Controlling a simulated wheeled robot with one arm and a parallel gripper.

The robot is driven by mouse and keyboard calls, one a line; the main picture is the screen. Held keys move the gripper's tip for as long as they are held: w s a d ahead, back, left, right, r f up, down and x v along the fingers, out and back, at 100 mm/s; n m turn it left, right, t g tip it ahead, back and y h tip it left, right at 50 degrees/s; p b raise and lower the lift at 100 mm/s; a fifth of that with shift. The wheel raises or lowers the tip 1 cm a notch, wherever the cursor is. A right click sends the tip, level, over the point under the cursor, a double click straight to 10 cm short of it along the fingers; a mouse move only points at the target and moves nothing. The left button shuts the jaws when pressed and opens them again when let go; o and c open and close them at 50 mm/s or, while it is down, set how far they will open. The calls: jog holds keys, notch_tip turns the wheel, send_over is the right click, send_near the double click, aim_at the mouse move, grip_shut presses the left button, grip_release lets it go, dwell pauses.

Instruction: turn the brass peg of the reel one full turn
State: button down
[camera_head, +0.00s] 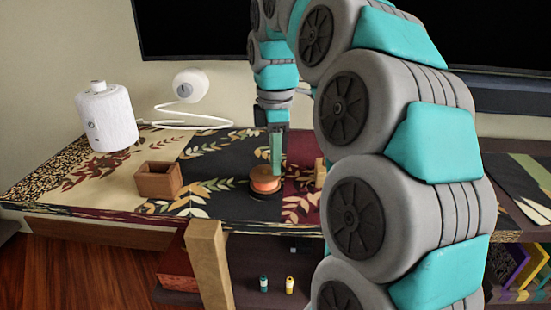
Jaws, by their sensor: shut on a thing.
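The reel (265,182) sits on the patterned table top near its front edge. It has an orange body, a tan upper rim and a dark round base. My gripper (277,170) points straight down over the right rear part of the reel. Its fingers are shut on the brass peg at the reel's top. The peg itself is hidden by the fingers, so its exact angle cannot be seen.
A small open wooden box (159,181) stands left of the reel. A wooden block (320,172) stands to the right, partly behind my arm. A white canister (107,117) and a white lamp (190,86) stand at the back left.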

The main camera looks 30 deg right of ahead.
aim_at(259, 177)
jog(key=shift+m, duration=0.4)
jog(key=m, duration=0.4)
jog(key=shift+s+a+m, duration=0.3)
jog(key=shift+s+a, duration=0.05)
jog(key=shift+a, duration=0.05)
jog(key=m, duration=0.3)
jog(key=a+m+b, duration=0.1)
jog(key=m, duration=0.2)
jog(key=shift+s, duration=0.1)
jog(key=m, duration=0.3)
jog(key=a+m, duration=0.1)
jog(key=m, duration=0.2)
jog(key=shift+w+a+m, duration=0.15)
jog(key=shift+w+m, duration=0.05)
jog(key=shift+m, duration=0.2)
jog(key=m, duration=0.2)
jog(key=m+p, duration=0.1)
jog(key=w+m, duration=0.1)
jog(key=m, duration=0.1)
jog(key=shift+a+m+p, duration=0.3)
jog(key=shift+a+p, duration=0.05)
jog(key=shift+p, duration=0.05)
jog(key=c, duration=0.8)
grip_release()
jog(key=shift+c, duration=0.2)
